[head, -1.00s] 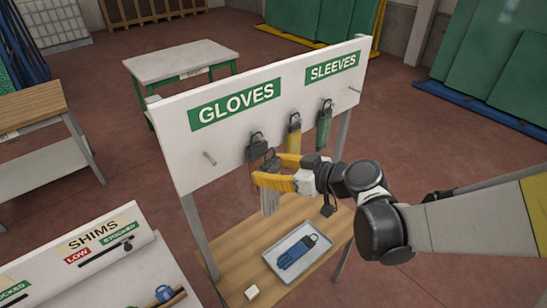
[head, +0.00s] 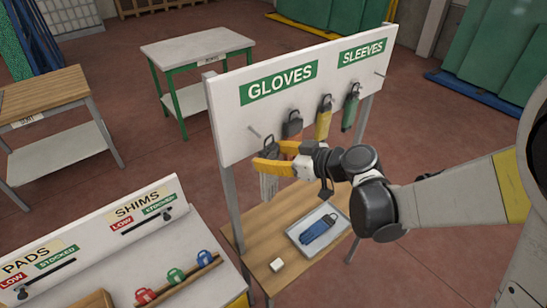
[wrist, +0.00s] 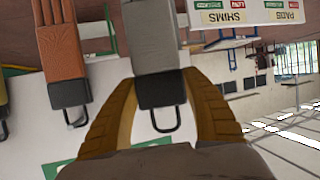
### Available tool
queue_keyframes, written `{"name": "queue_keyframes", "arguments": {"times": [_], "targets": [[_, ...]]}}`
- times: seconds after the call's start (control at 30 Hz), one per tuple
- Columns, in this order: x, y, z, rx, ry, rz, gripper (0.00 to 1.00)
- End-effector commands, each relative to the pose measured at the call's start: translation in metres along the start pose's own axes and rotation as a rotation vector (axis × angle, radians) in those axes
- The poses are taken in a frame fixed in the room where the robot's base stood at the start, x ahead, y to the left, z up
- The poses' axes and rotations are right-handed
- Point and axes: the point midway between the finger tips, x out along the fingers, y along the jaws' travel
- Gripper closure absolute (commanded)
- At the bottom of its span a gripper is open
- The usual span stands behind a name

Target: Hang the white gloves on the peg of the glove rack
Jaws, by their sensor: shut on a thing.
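The white gloves (head: 268,188) hang from my gripper (head: 264,159) in front of the glove rack (head: 232,146). My yellow fingers are shut on their dark cuff, and its wire loop shows between the fingers in the wrist view (wrist: 163,121). In that view the gloves look pale grey (wrist: 153,38). A bare peg (head: 254,132) under the GLOVES sign is just above and left of my gripper in the head view. The gloves' loop is not seen on it, and the exact gap in depth is hard to tell.
Orange-brown gloves hang right beside my gripper (wrist: 65,50). Yellow (head: 324,120) and green (head: 350,108) items hang further right. A bare peg (head: 380,74) is at the far right. Below, a wooden shelf holds a tray (head: 300,241) with blue gloves (head: 318,229) and a white block (head: 276,265).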

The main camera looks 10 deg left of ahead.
Motion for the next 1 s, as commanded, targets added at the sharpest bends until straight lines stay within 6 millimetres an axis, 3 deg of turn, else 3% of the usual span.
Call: {"name": "queue_keyframes", "arguments": {"times": [0.77,1.0], "targets": [[0.048,0.013,-0.016,0.001,0.001,-0.001,0.76],[0.06,0.015,-0.01,0.0,0.0,-0.001,0.76]]}}
